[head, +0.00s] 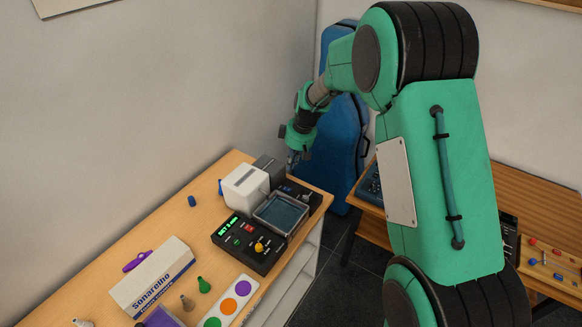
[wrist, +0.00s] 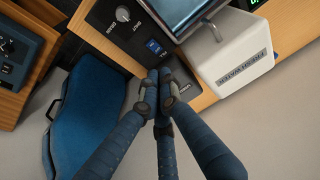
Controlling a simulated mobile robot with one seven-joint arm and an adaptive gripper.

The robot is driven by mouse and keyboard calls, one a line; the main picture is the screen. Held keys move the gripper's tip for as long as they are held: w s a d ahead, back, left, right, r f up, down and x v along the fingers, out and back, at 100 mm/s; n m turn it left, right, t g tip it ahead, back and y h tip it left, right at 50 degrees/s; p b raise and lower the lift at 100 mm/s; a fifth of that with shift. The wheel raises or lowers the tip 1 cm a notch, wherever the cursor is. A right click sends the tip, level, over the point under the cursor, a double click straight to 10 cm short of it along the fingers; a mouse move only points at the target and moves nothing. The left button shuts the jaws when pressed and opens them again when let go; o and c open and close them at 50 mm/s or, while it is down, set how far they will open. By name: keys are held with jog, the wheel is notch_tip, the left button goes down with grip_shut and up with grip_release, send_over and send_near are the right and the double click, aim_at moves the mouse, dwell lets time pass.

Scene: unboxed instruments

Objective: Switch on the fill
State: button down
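The fill switch (wrist: 153,47) is a small blue rocker on a black panel (wrist: 133,35), with a white label beside it. In the head view the panel (head: 313,197) is at the right end of the bench, beside a clear basin (head: 281,213). My gripper (wrist: 159,73) has its dark fingertips together with nothing seen between them. They point at the panel just below the switch in the wrist view. I cannot tell whether they touch it. In the head view my gripper (head: 292,163) hangs above the panel's far end. I cannot read the rocker's position.
A white labelled water box (wrist: 236,62) stands right beside the fingers. A round knob (wrist: 122,14) is on the same panel. A black control box (head: 249,243) with a green display sits in front of the basin. A blue case (head: 342,140) stands beyond the bench's end.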

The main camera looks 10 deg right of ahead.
send_over(287, 190)
notch_tip(287, 190, down, 11)
jog(key=shift+s+d+r, duration=0.1)
jog(key=shift+s+d, duration=0.05)
jog(key=shift+f, duration=0.8)
jog(key=shift+s+d+f+b, duration=0.1)
jog(key=shift+f+b, duration=0.05)
jog(key=shift+b, duration=0.15)
jog(key=shift+s+d+f+b, duration=0.15)
jog(key=shift+f+b, duration=0.3)
jog(key=shift+b, duration=0.3)
jog(key=shift+r, duration=0.15)
jog(key=shift+w+a+r, duration=0.2)
jog(key=shift+w+a, duration=0.35)
jog(key=shift+w, duration=0.05)
